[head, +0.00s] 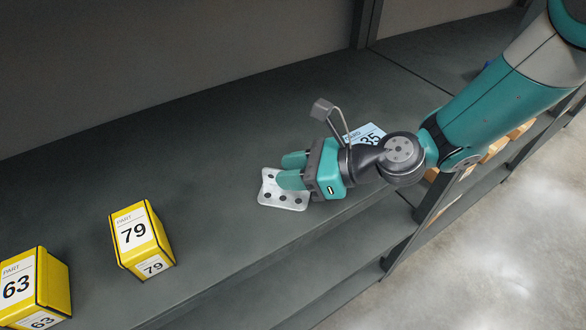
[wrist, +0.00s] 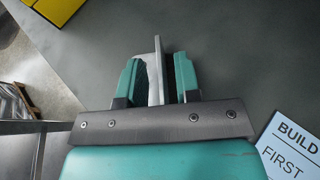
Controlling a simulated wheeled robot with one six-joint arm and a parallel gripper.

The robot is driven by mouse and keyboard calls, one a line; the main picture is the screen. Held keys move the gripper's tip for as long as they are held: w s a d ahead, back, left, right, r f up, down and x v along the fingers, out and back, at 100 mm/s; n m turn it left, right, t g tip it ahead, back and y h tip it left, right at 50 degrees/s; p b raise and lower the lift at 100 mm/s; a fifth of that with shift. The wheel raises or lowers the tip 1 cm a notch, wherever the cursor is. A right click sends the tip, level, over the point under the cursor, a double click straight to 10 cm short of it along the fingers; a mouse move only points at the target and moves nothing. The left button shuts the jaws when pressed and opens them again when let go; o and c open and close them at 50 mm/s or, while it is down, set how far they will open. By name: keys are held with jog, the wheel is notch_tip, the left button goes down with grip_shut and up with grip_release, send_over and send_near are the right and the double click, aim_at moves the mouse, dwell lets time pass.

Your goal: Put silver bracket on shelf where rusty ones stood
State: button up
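The silver bracket (head: 283,197) is a pale metal plate with several dark holes, lying flat on or just above the grey shelf (head: 215,215), near its front edge. In the wrist view its thin upright flange (wrist: 156,72) stands between my fingers. My gripper (head: 291,170) reaches in from the right, low over the bracket. My fingers hide part of the bracket in the head view. No rusty brackets are in view.
Two yellow boxes stand on the shelf at the left, labelled 79 (head: 132,232) and 63 (head: 18,285). A pale blue card (head: 371,130) lies behind my wrist. In the wrist view a card (wrist: 292,143) reads BUILD FIRST. The shelf between box 79 and the bracket is clear.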

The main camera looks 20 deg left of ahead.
jog(key=shift+r, duration=0.1)
jog(key=b+v, duration=0.3)
jog(key=v, duration=0.9)
jog(key=shift+d, duration=0.1)
jog(key=s+d+r+n+h, duration=0.3)
jog(key=s+d+n, duration=0.3)
jog(key=n, duration=0.6)
jog(key=s+d+r+n+t+h, duration=0.1)
jog(key=s+d+r+n+h, duration=0.2)
jog(key=s+d+n+h, duration=0.3)
jog(key=d+n, duration=0.3)
jog(key=n, duration=0.3)
jog(key=shift+s+d+r, duration=0.15)
jog(key=shift+s+d, duration=0.1)
jog(key=shift+s, duration=0.05)
